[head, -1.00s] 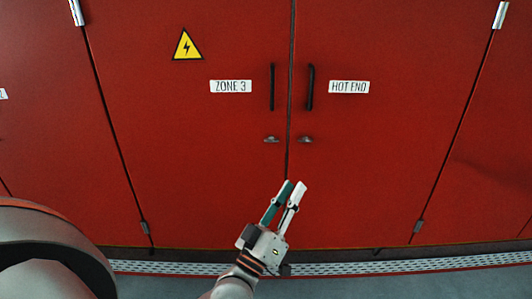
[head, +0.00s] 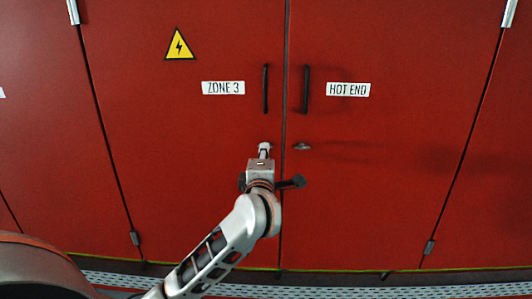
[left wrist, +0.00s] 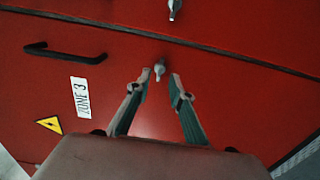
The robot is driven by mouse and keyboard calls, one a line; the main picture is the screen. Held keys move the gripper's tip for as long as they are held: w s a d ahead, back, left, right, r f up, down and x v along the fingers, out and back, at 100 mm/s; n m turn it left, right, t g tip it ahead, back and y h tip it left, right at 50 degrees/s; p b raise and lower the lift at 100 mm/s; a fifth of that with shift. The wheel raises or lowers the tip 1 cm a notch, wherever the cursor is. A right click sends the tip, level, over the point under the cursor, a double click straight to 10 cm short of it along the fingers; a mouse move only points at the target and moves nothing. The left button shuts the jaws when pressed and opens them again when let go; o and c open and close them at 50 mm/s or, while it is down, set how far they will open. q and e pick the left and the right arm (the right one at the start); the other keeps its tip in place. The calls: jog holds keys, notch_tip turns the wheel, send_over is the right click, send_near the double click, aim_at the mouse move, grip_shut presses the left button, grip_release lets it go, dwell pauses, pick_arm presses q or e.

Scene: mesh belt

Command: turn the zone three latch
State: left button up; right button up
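The zone three latch (left wrist: 159,68) is a small grey turn-knob on the red door labelled ZONE 3 (head: 223,88). In the left wrist view it shows just beyond and between the two fingertips of my left gripper (left wrist: 161,84). The fingers are open, one on each side, and no contact with the latch is visible. The latch's exact angle is hard to tell. My right gripper is not in view.
The HOT END door (head: 410,130) to the right has its own latch (head: 302,147), close beside my gripper. Black vertical handles (head: 265,88) stand above the latches. A yellow warning sign (head: 180,45) is on the left door. Mesh belt edging (head: 330,290) runs along the bottom.

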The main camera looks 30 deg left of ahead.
pick_arm(q)
jog(key=x, duration=0.4)
jog(key=shift+b, duration=0.3)
grip_shut()
